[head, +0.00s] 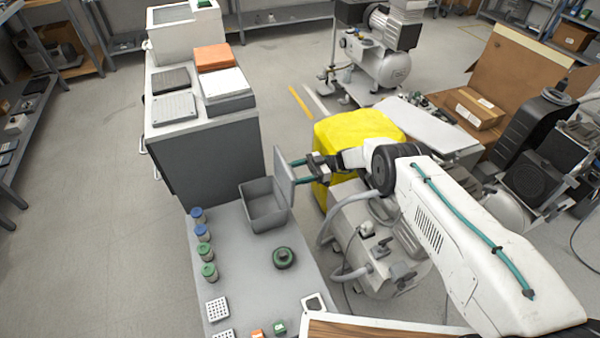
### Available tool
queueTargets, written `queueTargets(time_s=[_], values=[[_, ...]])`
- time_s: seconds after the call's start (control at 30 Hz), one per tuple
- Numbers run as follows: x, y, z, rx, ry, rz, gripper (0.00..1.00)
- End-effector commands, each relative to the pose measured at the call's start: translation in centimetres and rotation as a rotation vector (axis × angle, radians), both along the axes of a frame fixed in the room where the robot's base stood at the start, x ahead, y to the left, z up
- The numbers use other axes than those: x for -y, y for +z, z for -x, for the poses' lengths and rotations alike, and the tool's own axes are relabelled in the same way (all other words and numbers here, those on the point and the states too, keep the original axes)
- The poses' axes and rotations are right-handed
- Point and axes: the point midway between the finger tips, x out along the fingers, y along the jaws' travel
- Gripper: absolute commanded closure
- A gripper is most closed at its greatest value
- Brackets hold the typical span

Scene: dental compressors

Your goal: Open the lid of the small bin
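The small grey bin (263,218) stands on the light grey bench, and its empty-looking inside shows from above. Its grey lid (284,178) stands up steeply along the bin's right edge, so the bin is open. My gripper (296,172) is to the right of the lid, at its outer face. Its two teal fingers are spread apart with a gap between them and point left at the lid. The fingertips are at or very near the lid; I cannot tell whether they touch it.
The bench (235,265) also holds several capped jars along its left edge, a green round object (284,257) and white racks (217,309). A grey cabinet (212,150) stands behind. A yellow-covered object (350,135) and a compressor (360,240) are close under my arm.

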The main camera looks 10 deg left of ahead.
Motion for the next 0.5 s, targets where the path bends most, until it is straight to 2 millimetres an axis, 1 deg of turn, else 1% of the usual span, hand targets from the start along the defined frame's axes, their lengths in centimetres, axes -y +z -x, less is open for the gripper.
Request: queueTargets(time_s=[0.03,0.07,0.1,0.13,0.4,0.5], values=[[0.04,0.35,-0.44,0.007,-0.008,-0.002,0.78],[0.04,0.37,-0.45,0.007,-0.008,-0.002,0.34],[0.02,0.37,-0.44,0.007,-0.007,-0.002,0.23],[0.0,0.37,-0.42,0.007,-0.007,-0.002,0.15],[-0.18,0.24,-0.17,0.004,-0.002,-0.001,0.15],[-0.23,0.62,-0.22,0.005,-0.001,-0.002,0.15]])
